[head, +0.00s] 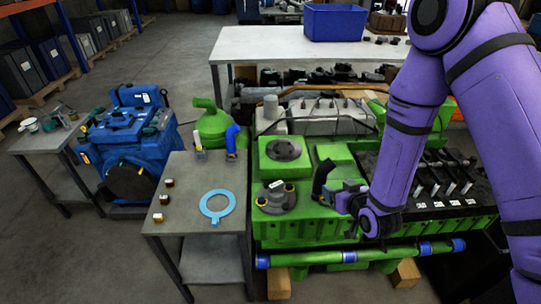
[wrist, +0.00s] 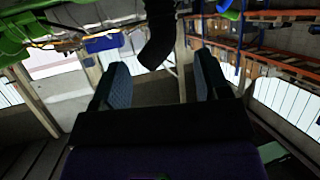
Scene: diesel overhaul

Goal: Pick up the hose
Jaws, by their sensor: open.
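A black curved hose (head: 323,178) stands on the green engine (head: 300,230), its top bent to the right. My gripper (head: 346,196) is just right of it, over the engine. In the wrist view, a dark ribbed hose (wrist: 158,36) hangs in from the top edge, its lower end bent left. A blue elbow hose (head: 232,139) stands on the small grey table.
The small grey table (head: 186,198) left of the engine also holds a light-blue ring gasket (head: 217,206) and several small parts. A blue engine (head: 127,140) stands farther left. A white bench (head: 270,45) with a blue bin (head: 334,22) is behind.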

